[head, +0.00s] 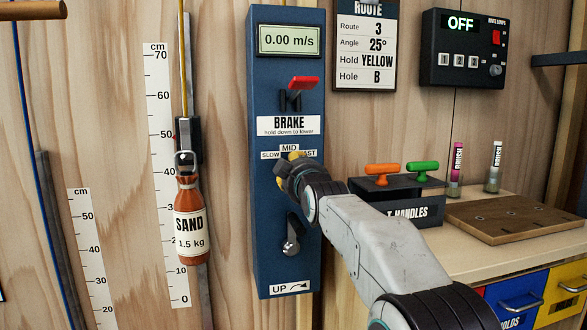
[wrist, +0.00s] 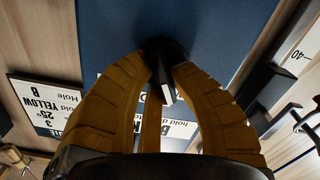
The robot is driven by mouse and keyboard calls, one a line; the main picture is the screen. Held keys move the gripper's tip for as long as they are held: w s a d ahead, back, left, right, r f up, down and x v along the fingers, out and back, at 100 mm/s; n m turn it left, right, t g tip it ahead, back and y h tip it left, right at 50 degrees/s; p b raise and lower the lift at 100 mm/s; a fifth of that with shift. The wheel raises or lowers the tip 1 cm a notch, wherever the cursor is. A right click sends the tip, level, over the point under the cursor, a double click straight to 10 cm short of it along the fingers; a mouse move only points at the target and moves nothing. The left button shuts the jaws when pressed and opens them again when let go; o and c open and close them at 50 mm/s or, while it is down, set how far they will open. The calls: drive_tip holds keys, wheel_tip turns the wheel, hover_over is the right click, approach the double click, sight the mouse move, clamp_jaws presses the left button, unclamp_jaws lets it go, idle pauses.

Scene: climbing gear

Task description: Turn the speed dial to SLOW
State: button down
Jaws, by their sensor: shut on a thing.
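The speed dial is a dark round knob (wrist: 163,46) on the blue control box (head: 287,230), below the MID label (head: 289,148) with SLOW at left and FAST at right. My gripper (head: 290,165) covers the dial in the head view. A white mark shows between the fingers. I cannot tell which label the dial points to.
Above the dial are a red brake lever (head: 304,83) and a display (head: 289,40) reading 0.00 m/s. A crank (head: 291,245) sits below. A sand bottle (head: 191,220) hangs at left; T-handles (head: 383,170) stand on the bench at right.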

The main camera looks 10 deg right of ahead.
drive_tip(key=shift+a+r+n, duration=0.15)
drive_tip(key=shift+a+n, duration=0.05)
drive_tip(key=shift+n, duration=1.4)
drive_tip(key=c, duration=1.1)
unclamp_jaws()
drive_tip(key=shift+s, duration=0.15)
drive_tip(key=s, duration=1.1)
drive_tip(key=shift+s, duration=0.35)
